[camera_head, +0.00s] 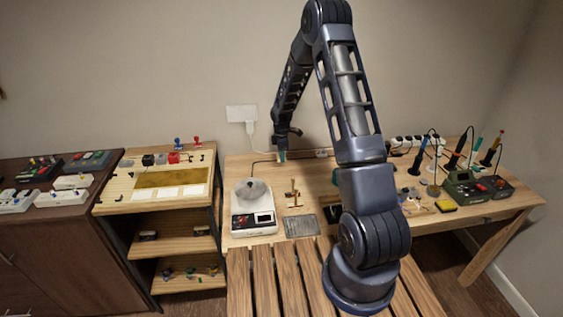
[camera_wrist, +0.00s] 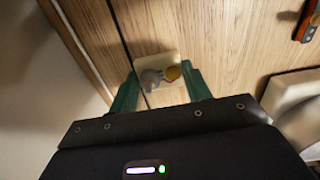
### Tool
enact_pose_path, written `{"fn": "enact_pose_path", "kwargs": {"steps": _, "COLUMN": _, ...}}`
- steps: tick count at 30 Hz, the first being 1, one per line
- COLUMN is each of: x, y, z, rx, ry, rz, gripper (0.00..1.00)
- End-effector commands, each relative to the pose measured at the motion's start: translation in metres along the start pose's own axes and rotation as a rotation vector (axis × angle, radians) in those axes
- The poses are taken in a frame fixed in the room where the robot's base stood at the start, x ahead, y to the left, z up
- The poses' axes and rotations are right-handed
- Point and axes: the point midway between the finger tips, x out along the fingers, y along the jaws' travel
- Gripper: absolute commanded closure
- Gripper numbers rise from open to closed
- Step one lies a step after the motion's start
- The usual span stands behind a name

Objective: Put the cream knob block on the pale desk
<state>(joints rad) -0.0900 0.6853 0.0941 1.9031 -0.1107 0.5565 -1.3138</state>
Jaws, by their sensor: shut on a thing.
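The cream knob block (camera_wrist: 158,62) is a small pale plate with a grey knob and a golden-brown knob on it. In the wrist view it sits between the green fingertips of my gripper (camera_wrist: 160,84), which is shut on it. The pale desk (camera_head: 268,170) is light wood and stands against the wall; its wood grain fills much of the wrist view (camera_wrist: 222,42) behind the block. In the head view my gripper (camera_head: 282,156) points down over the desk's back left part. The block is too small to make out there. I cannot tell whether it touches the desk.
A white scale (camera_head: 252,222) with a grey lump stands on the desk's left front. A brass tool (camera_head: 293,193) and a grey mat (camera_head: 301,225) lie nearby. Soldering gear (camera_head: 466,187) crowds the right. A slatted bench (camera_head: 265,280) is in front; a wooden shelf (camera_head: 122,185) stands left.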

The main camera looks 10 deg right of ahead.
Motion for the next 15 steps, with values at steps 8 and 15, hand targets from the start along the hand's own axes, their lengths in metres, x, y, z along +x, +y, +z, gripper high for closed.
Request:
{"fn": "enact_pose_path", "kwargs": {"steps": 8, "x": 0.035, "y": -0.001, "z": 0.0, "rx": -0.002, "ry": -0.001, "rz": -0.003, "gripper": 0.74}}
{"fn": "enact_pose_path", "kwargs": {"steps": 15, "x": 0.04, "y": 0.0, "z": 0.0, "rx": -0.001, "ry": -0.001, "rz": 0.0, "gripper": 0.74}}
